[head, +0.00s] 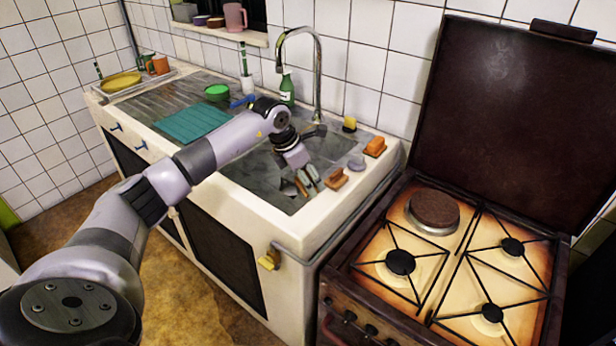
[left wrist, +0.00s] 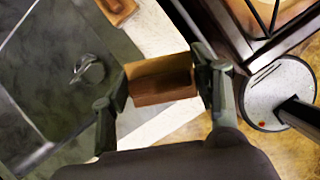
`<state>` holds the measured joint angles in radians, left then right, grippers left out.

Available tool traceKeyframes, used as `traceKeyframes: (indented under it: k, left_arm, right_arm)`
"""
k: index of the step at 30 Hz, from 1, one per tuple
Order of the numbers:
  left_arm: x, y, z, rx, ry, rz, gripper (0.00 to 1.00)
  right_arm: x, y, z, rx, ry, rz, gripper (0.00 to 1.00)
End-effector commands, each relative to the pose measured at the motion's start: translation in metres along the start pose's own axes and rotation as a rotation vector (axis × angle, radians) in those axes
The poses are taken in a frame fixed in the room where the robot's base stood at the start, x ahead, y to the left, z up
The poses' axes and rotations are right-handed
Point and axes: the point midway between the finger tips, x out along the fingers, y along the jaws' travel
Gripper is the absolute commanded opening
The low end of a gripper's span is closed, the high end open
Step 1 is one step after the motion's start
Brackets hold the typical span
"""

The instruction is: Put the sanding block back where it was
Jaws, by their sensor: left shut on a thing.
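My left gripper (head: 307,181) reaches over the front right part of the sink. In the left wrist view it (left wrist: 160,85) is shut on a brown wooden block, which I take to be the sanding block (left wrist: 162,78). The block lies across between the two fingertips, above the pale counter rim. In the head view the fingers mostly hide it. A similar brown block (head: 335,179) sits on the counter just right of the gripper; it also shows at the top of the left wrist view (left wrist: 117,9). My right gripper is not in view.
An orange sponge (head: 375,147), a yellow sponge (head: 349,124) and a grey round item (head: 357,163) stand near the sink's right end. The tap (head: 318,75) and green bottle (head: 287,91) rise behind. The cooker (head: 440,262) with raised lid (head: 510,110) stands to the right.

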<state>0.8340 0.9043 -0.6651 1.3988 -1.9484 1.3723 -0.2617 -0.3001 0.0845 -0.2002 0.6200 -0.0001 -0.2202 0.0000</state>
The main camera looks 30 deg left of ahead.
Motion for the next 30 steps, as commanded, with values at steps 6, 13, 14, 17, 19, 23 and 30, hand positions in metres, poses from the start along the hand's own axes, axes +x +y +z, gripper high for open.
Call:
traceKeyframes:
  k: [6, 13, 14, 17, 19, 23, 30]
  left_arm:
    - [0.0, -0.001, 0.0, 0.003, -0.001, -0.001, 0.3]
    - [0.007, -0.001, -0.004, 0.005, -0.004, -0.005, 0.3]
    - [0.01, -0.001, -0.005, 0.005, -0.004, -0.005, 0.3]
    - [0.019, -0.001, -0.009, 0.005, -0.004, -0.005, 0.3]
    - [0.026, -0.001, -0.012, 0.005, -0.005, -0.005, 0.3]
    - [0.041, -0.001, -0.018, 0.005, -0.004, -0.005, 0.3]
    - [0.058, -0.001, -0.025, 0.005, -0.005, -0.004, 0.3]
  right_arm:
    - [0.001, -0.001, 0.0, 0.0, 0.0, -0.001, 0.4]
    - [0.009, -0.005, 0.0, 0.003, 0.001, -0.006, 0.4]
    - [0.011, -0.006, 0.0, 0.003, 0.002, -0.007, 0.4]
    - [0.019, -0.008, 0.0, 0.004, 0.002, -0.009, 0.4]
    - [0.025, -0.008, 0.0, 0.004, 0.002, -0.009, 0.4]
    - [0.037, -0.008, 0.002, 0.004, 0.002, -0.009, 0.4]
    - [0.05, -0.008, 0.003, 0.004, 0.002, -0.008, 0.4]
